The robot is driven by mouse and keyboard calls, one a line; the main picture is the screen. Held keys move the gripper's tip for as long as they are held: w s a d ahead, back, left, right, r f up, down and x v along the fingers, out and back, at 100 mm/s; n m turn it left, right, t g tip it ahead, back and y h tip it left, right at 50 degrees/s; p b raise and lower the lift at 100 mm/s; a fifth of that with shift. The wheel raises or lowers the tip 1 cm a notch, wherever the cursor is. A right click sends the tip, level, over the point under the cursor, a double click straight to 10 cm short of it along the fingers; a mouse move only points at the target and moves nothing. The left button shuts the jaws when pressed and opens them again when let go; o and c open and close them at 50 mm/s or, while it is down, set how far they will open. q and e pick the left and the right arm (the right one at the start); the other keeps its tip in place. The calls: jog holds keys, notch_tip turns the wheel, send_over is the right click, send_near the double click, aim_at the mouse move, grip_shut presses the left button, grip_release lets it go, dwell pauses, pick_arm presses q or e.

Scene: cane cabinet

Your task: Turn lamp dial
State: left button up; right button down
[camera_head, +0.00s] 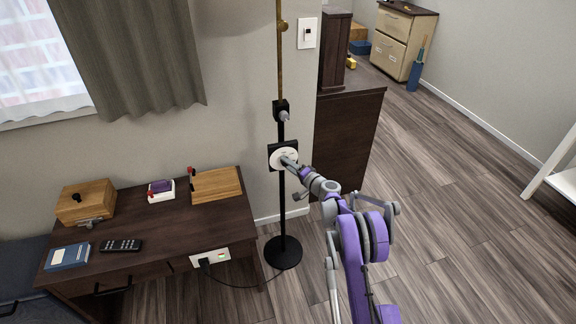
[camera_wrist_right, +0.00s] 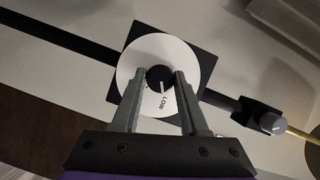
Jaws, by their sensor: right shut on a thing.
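The lamp dial is a round white disc (camera_head: 277,157) on a black square plate, fixed to the lamp's black pole (camera_head: 282,207). In the right wrist view the dial's disc (camera_wrist_right: 129,75) carries the word LOW, and a dark knob (camera_wrist_right: 159,79) with a pale pointer line sits at its centre. My right gripper (camera_head: 291,161) reaches the dial from the lower right. In the right wrist view its two fingers (camera_wrist_right: 160,78) stand on either side of the knob and are shut on it. My left gripper is not in view.
The lamp's round black base (camera_head: 283,252) stands on the floor. A dark desk (camera_head: 150,235) to the left bears a wooden box (camera_head: 87,203), a remote (camera_head: 121,246) and a blue book (camera_head: 68,256). A dark cabinet (camera_head: 345,140) stands behind right.

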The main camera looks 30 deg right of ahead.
jog(key=shift+c, duration=2.2)
grip_release()
jog(key=shift+s, duration=0.15)
jog(key=s+d, duration=0.1)
jog(key=s, duration=0.9)
jog(key=shift+s+d+r, duration=0.2)
jog(key=shift+d+r, duration=0.15)
jog(key=shift+r, duration=0.05)
